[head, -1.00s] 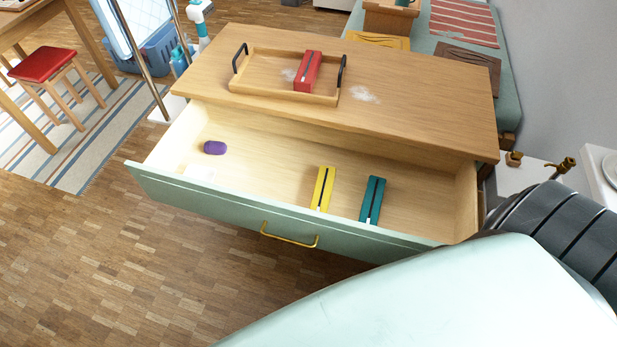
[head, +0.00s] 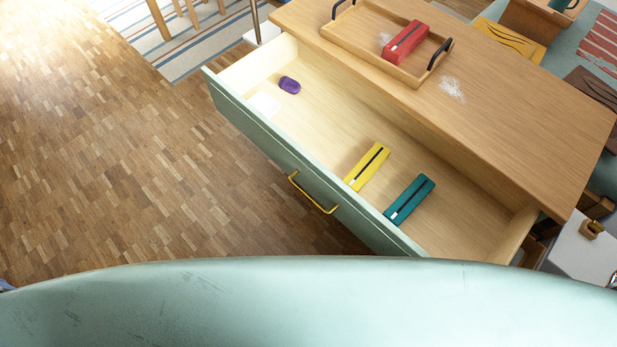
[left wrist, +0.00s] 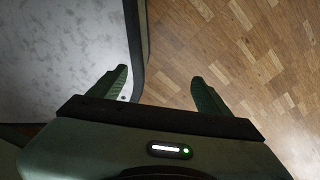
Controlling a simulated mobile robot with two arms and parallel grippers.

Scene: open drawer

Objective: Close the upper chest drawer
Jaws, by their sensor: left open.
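The upper chest drawer (head: 290,160) stands wide open in the head view, with a pale green front and a brass handle (head: 312,193). It holds a yellow box (head: 367,167), a teal box (head: 409,200), a small purple object (head: 289,85) and a white item (head: 264,104). The wooden chest top (head: 520,120) is above and behind it. My left gripper (left wrist: 160,88) is open and empty in the left wrist view, over the floor and a grey-white surface, with no drawer in that view. My right gripper is not in view.
A wooden tray (head: 365,45) with black handles carries a red box (head: 406,43) on the chest top. White powder (head: 452,88) lies beside it. Parquet floor (head: 130,170) is clear in front and to the left. A bench with mats is at the back right.

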